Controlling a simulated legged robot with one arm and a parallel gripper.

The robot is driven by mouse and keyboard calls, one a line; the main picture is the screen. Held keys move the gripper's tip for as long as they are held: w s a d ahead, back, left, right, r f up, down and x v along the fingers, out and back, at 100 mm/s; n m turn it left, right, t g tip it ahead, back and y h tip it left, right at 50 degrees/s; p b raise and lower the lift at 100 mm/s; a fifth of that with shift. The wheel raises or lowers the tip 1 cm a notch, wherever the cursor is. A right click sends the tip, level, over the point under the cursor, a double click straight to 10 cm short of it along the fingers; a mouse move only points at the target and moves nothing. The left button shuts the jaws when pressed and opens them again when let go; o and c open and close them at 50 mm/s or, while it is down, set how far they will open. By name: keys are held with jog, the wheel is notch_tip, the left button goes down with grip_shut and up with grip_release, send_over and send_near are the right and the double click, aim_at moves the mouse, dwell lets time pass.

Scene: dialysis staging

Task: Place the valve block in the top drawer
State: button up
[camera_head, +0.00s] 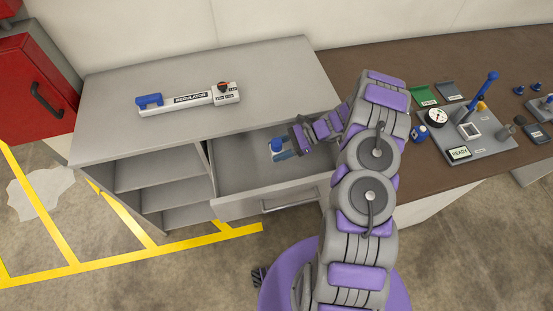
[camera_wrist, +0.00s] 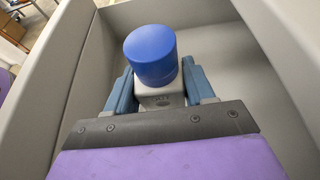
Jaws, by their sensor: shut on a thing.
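The valve block (camera_wrist: 158,95) is a light grey block with a round blue knob on top. My gripper (camera_wrist: 160,92) is shut on it, with one blue finger at each side. In the head view the blue knob of the valve block (camera_head: 277,145) shows inside the open top drawer (camera_head: 232,180), with my gripper (camera_head: 283,151) reaching in from the right. Drawer walls surround the block in the wrist view. I cannot tell whether the block touches the drawer floor.
A grey cabinet top (camera_head: 120,125) carries a modulator (camera_head: 190,97) with a blue end. Open shelves (camera_head: 150,175) are below left. A brown bench (camera_head: 340,75) at right holds a gauge panel (camera_head: 475,140) and small parts. A red cabinet (camera_head: 35,85) stands at far left.

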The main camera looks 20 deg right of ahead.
jog(key=f, duration=0.2)
jog(key=shift+d+f, duration=0.3)
jog(key=shift+f, duration=0.05)
jog(key=f, duration=0.1)
jog(key=a+f+b, duration=0.1)
jog(key=f, duration=0.1)
jog(key=shift+a+f, duration=0.25)
jog(key=shift+f, duration=0.05)
jog(key=shift+d, duration=0.3)
jog(key=shift+d+f, duration=0.2)
jog(key=shift+d, duration=0.05)
jog(key=shift+a+f, duration=0.35)
jog(key=o, duration=1.1)
jog(key=shift+d, duration=0.15)
jog(key=shift+o, duration=0.2)
jog(key=shift+d, duration=0.1)
